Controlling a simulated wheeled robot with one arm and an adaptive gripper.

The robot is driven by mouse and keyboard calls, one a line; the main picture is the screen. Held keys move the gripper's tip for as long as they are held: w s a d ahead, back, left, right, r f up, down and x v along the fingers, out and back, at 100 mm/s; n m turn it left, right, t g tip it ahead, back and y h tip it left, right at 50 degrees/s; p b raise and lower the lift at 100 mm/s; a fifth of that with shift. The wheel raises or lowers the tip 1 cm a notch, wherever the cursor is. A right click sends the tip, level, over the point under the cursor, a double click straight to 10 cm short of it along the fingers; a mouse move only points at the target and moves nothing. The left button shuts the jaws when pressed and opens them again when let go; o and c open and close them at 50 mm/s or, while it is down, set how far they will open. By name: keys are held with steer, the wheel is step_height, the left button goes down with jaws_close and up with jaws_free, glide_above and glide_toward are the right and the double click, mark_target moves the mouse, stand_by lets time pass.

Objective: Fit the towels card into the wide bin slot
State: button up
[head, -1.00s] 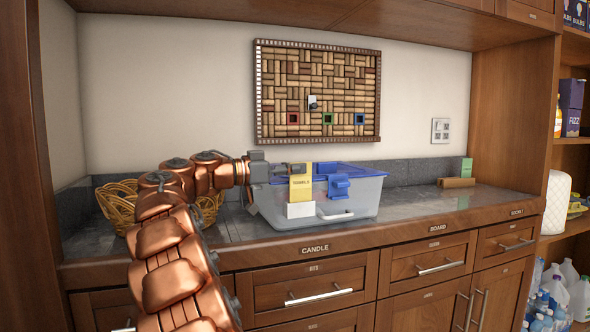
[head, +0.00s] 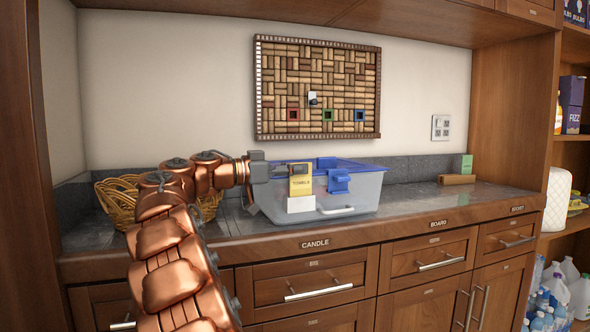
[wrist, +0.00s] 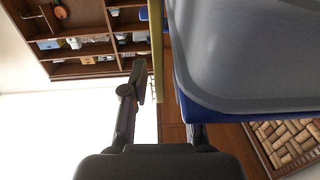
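The yellow towels card (head: 301,183) stands upright in front of the clear bin (head: 358,192) with its blue lid (head: 352,165). In the wrist view, the card (wrist: 157,50) shows nearly edge-on beside the bin (wrist: 245,50). One finger is at the card's left; the other is mostly hidden.
A wicker basket (head: 118,198) stands left on the counter, behind my arm. A cork board (head: 270,85) hangs on the wall. A green card (head: 466,164) stands by a wooden block (head: 457,180) at the right.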

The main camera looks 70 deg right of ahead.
steer(key=shift+o, duration=0.3)
steer(key=v, duration=1.2)
stand_by(0.4)
